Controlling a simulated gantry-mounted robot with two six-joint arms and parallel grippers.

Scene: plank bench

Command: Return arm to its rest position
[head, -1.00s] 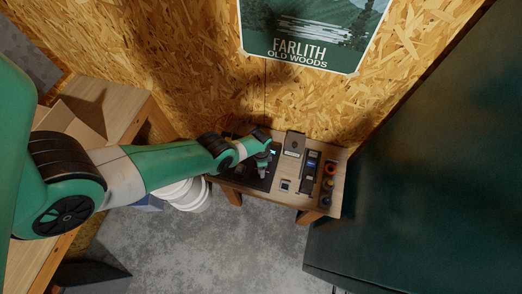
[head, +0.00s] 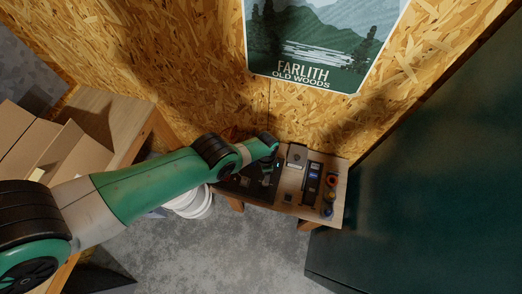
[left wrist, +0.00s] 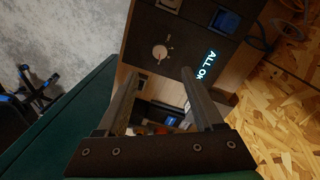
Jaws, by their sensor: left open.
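My left arm reaches in from the lower left in the head view. Its gripper (head: 267,180) is over the left part of a small wooden bench (head: 336,213) with devices on it, and is small and dark there. In the left wrist view the two fingers of the left gripper (left wrist: 160,73) stand apart with nothing held between them. Beyond the fingertips is a dark panel (left wrist: 145,30) with a round light knob (left wrist: 160,52) and a lit display (left wrist: 206,70) reading "ALL OK". The fingers look clear of the knob, but the exact gap is hard to tell. My right gripper is not in view.
A large dark green cabinet (head: 430,160) stands right of the bench. A chipboard wall with a poster (head: 320,50) is behind. At left, an open cardboard box (head: 75,150) sits on a wooden table (head: 125,105). A white bucket (head: 190,203) stands on the grey floor (head: 220,255).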

